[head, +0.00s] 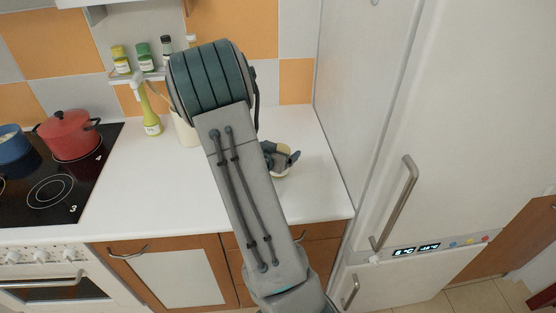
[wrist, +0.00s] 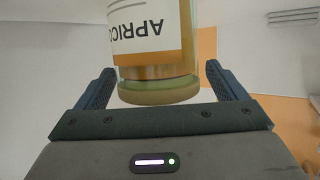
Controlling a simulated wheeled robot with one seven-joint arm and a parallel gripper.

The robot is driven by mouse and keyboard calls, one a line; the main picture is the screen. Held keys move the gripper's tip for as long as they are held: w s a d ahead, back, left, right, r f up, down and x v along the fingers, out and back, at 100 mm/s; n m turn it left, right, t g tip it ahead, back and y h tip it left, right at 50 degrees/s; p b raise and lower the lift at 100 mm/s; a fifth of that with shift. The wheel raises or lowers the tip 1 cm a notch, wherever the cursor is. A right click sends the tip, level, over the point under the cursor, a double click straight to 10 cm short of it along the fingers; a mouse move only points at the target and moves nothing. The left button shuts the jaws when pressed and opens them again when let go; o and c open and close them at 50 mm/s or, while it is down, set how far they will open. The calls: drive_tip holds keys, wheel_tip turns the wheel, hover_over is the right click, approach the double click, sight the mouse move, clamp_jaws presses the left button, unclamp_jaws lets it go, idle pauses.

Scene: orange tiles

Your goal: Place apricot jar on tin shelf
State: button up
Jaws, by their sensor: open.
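The apricot jar (wrist: 155,60) has a white label reading "APRIC…" and a pale yellow-green lid. In the wrist view it stands between the two fingers of my gripper (wrist: 161,90), which is open with gaps on both sides. In the head view, my gripper (head: 284,156) is low over the right part of the counter, mostly hidden by my arm. A small part of the jar (head: 279,173) shows beside it. A narrow wall shelf (head: 151,77), probably the tin shelf, holds several small jars and bottles at the back left.
A tall yellow-green bottle (head: 150,115) and a cream container (head: 186,130) stand on the white counter (head: 150,190). A red pot (head: 70,136) and a blue pot (head: 12,146) are on the black hob at left. A white fridge (head: 370,120) borders the counter on the right.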

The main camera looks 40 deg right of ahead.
drive_tip(key=shift+w+d+f, duration=0.25)
drive_tip(key=shift+d, duration=0.3)
drive_tip(key=shift+r, duration=0.1)
drive_tip(key=c, duration=1.4)
